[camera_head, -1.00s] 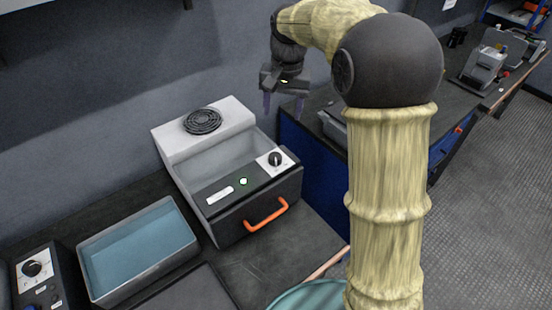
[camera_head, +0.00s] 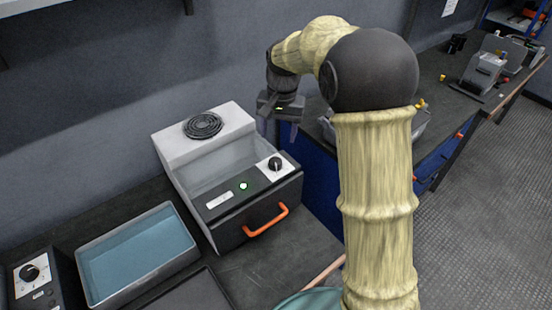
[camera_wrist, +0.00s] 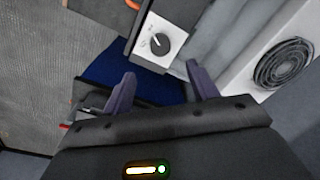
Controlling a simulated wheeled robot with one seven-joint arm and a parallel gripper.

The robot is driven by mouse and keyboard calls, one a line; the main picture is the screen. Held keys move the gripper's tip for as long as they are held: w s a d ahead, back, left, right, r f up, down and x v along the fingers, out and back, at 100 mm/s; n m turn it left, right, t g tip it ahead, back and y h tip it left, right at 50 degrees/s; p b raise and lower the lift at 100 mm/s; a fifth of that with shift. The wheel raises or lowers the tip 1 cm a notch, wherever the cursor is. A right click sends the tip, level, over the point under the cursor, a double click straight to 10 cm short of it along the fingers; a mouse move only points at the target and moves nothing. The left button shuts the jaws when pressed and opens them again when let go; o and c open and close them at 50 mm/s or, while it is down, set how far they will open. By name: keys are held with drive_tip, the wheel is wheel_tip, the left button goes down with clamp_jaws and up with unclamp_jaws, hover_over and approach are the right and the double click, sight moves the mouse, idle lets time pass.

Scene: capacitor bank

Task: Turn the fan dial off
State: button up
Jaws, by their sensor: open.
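The fan dial (camera_head: 275,163) is a black round knob on a white plate, at the right end of the front panel of a grey box unit (camera_head: 205,145). The dial (camera_wrist: 159,41) also shows in the wrist view, ahead of the fingers, with a white pointer line on it. My gripper (camera_head: 280,128) is open and empty, above and behind the dial, apart from it. In the wrist view its two dark fingers (camera_wrist: 160,88) are spread, with nothing between them. A green light (camera_head: 243,186) glows on the panel.
The unit has a round black fan grille (camera_head: 203,125) on top and an orange handle (camera_head: 266,221) in front. A tray with a blue inside (camera_head: 140,252) stands at left, beside a control box with another black dial (camera_head: 30,272). A second bench stands at right.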

sight(276, 161)
drive_tip(key=f, duration=1)
drive_tip(key=shift+a+f, duration=0.25)
drive_tip(key=shift+a, duration=0.05)
drive_tip(key=c, duration=1)
drive_tip(key=shift+w, duration=0.1)
